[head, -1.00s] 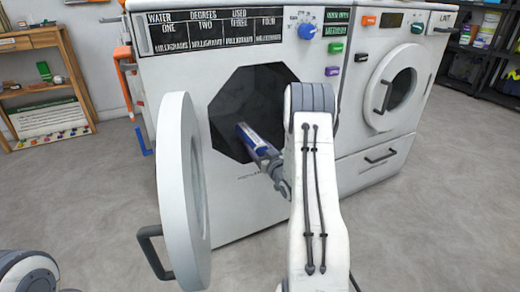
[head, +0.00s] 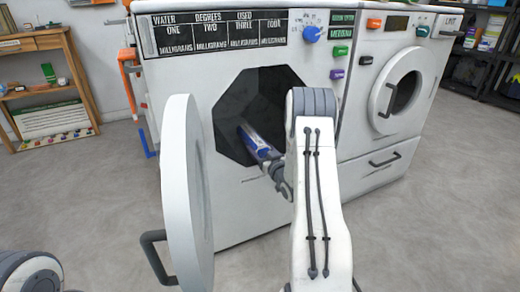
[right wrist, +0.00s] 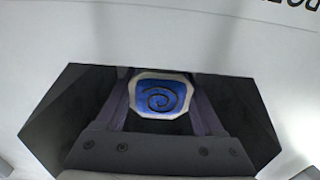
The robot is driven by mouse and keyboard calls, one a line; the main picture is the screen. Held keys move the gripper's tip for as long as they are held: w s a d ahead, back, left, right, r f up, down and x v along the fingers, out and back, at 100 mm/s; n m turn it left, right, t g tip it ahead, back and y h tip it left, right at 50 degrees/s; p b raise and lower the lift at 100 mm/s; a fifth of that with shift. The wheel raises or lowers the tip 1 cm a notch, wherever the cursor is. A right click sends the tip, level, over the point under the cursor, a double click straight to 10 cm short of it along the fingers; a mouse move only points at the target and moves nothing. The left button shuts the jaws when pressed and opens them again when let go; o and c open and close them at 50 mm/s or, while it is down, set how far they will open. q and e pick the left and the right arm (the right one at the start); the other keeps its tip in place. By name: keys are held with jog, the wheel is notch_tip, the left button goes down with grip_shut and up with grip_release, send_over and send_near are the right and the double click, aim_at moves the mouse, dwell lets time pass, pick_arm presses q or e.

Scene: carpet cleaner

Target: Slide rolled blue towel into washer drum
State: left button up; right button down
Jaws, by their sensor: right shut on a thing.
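The white washer (head: 236,210) stands ahead with its round door (head: 181,200) swung open to the left. Its dark octagonal drum opening (head: 262,90) is in view. My right gripper (head: 258,144) is shut on the rolled blue towel (head: 262,153), at the lower part of the opening. In the right wrist view the towel (right wrist: 160,97) shows its end, a blue spiral with a pale rim, between the two fingers, with the dark opening behind it. How deep the towel sits in the drum I cannot tell. My left gripper is not in view.
A second white machine (head: 372,130) with a closed round door stands to the right. A wooden shelf (head: 40,85) is at the far left and dark shelving at the far right. The grey floor (head: 430,230) at right is clear.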

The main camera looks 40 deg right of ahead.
aim_at(264, 156)
jog(key=shift+f+b, duration=0.3)
jog(key=shift+f, duration=0.1)
dwell(0.3)
grip_release()
jog(key=shift+s+a, duration=0.25)
jog(key=shift+s, duration=0.9)
jog(key=shift+s+a, duration=0.2)
jog(key=shift+s, duration=0.9)
jog(key=s+a, duration=0.1)
jog(key=s, duration=0.6)
jog(key=shift+s+a, duration=0.15)
jog(key=shift+a, duration=0.1)
